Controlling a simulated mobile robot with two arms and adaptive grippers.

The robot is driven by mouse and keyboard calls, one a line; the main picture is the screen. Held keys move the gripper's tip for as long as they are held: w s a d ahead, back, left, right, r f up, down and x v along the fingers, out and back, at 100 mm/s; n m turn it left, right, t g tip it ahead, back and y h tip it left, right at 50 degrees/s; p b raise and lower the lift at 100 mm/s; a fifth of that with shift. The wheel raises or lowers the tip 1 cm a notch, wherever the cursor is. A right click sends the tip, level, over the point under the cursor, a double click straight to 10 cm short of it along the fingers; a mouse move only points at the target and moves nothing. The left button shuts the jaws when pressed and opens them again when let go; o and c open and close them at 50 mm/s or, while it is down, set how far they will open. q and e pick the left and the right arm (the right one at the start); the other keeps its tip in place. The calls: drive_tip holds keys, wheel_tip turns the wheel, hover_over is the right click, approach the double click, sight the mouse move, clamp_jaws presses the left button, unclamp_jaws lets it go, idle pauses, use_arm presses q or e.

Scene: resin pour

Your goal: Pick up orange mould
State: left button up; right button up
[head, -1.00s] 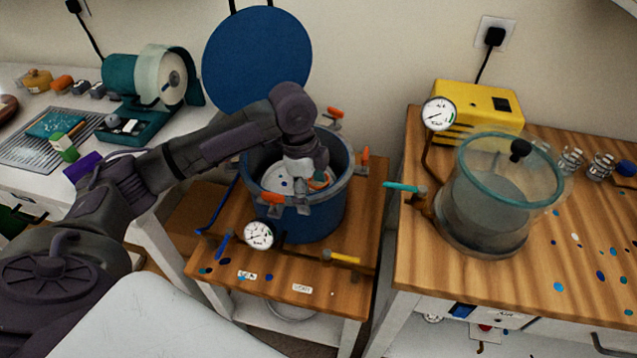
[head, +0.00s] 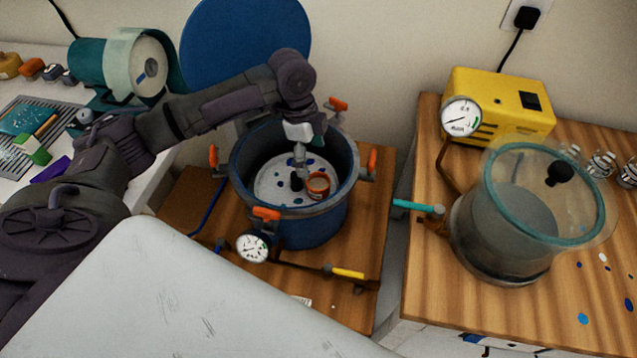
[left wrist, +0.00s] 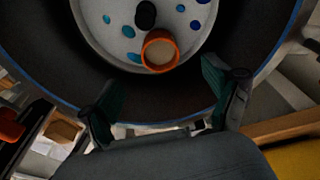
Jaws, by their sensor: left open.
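The orange mould (head: 318,187) is a small round cup with pale contents. It stands upright on a white, blue-spotted plate (head: 270,188) inside the open blue pot (head: 312,228). A black knob (head: 296,183) is beside it, on its left in the head view. My left gripper (head: 300,155) points down over the pot, apart from the mould. In the left wrist view, its fingers (left wrist: 158,98) are spread and empty, and the mould (left wrist: 160,51) lies ahead, beyond the fingertips. My right gripper is not in view.
Orange clamps (head: 266,214) stick out around the pot's rim. A gauge (head: 252,248) and yellow-handled valve (head: 347,273) are at its front. The blue lid (head: 245,45) stands behind. On the right are a clear vacuum chamber (head: 500,240) and a yellow pump (head: 520,98).

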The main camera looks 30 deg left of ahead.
use_arm(q)
approach(318, 184)
drive_tip(key=shift+s+d+f, duration=0.7)
drive_tip(key=shift+s+f, duration=0.05)
drive_tip(key=shift+f, duration=0.05)
drive_tip(key=shift+d+f, duration=0.1)
drive_tip(key=shift+f, duration=0.35)
drive_tip(key=f, duration=0.1)
drive_tip(key=d+f+p, duration=0.1)
drive_tip(key=f, duration=0.1)
drive_tip(key=shift+f, duration=0.8)
drive_tip(key=c, duration=1.2)
drive_tip(key=shift+c, duration=0.4)
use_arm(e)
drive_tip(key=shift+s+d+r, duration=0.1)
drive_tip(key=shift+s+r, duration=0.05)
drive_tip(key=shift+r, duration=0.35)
use_arm(q)
drive_tip(key=shift+r, duration=0.1)
